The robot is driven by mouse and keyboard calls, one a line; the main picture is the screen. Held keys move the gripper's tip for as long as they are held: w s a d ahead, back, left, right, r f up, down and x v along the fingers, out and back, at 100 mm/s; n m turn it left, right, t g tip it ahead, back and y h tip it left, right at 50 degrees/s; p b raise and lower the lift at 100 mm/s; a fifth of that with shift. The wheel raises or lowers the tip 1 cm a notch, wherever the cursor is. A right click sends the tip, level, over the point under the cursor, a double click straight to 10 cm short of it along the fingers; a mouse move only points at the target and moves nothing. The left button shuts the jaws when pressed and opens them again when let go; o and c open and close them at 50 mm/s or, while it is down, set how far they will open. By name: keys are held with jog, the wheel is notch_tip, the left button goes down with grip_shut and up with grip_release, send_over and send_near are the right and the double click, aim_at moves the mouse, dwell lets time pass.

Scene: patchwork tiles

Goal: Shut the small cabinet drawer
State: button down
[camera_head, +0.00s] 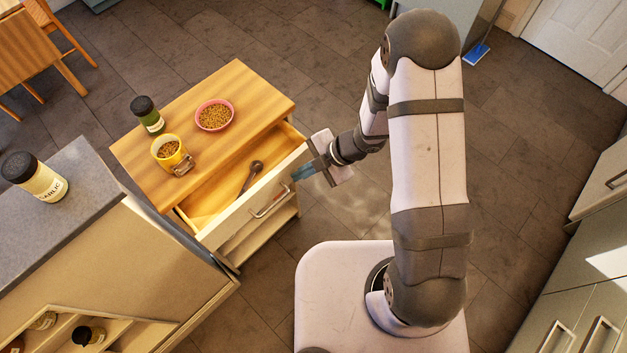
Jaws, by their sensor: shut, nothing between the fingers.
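The small cabinet (200,125) has a light wooden top and stands left of my arm. Its top drawer (222,210) is pulled out, with its inside showing. The drawer front (243,213) is pale and has a metal bar handle (271,202). A dark spoon-like utensil (250,177) lies inside the drawer. My gripper (297,174) is shut and empty. It is at the right part of the drawer front, near the handle; I cannot tell whether it touches the front.
On the cabinet top are a pink bowl of grains (214,116), a dark-lidded jar (148,115) and a yellow cup (168,152). A grey counter (60,215) with a garlic jar (38,180) stands close on the left. Open tiled floor (330,215) lies right of the drawer.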

aim_at(301, 149)
jog(key=w+a+p, duration=0.4)
jog(key=w+a, duration=0.4)
jog(key=shift+w+a, duration=0.35)
jog(key=shift+w+a+r, duration=0.1)
jog(key=shift+w+a, duration=0.05)
jog(key=shift+w, duration=0.05)
jog(key=shift+r, duration=0.1)
jog(key=shift+s+d, duration=0.35)
jog(key=s+d, duration=0.2)
jog(key=d, duration=0.1)
jog(key=shift+s+r, duration=0.15)
jog(key=shift+r, duration=0.05)
jog(key=b+v, duration=0.1)
jog(key=v, duration=0.8)
jog(key=shift+s, duration=0.15)
